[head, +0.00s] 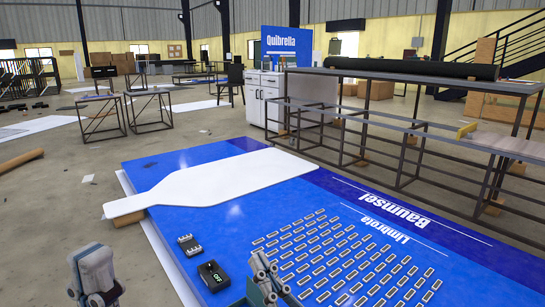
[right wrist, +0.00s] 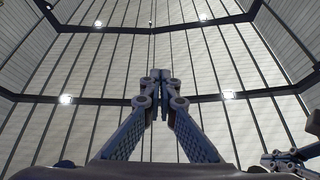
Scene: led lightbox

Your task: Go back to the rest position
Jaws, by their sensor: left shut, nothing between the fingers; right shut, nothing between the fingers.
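My left gripper (head: 95,272) shows at the bottom left of the head view, at the near edge of the board, shut and empty. My right gripper (head: 262,272) shows at the bottom middle of the head view, in front of the blue board (head: 235,212). In the right wrist view, the fingertips of my right gripper (right wrist: 160,80) meet, with nothing between them, and point up at the ceiling. A white bottle-shaped panel (head: 215,180) lies on the board. A black switch box (head: 213,276) marked "OFF" and a small dark connector block (head: 189,244) lie between the grippers in the picture.
Many small LED strips (head: 345,258) sit in rows on the board, right of my right gripper. A metal-framed workbench (head: 420,75) with a dark roll (head: 410,68) stands behind. A white cabinet (head: 262,95) and small tables stand farther back.

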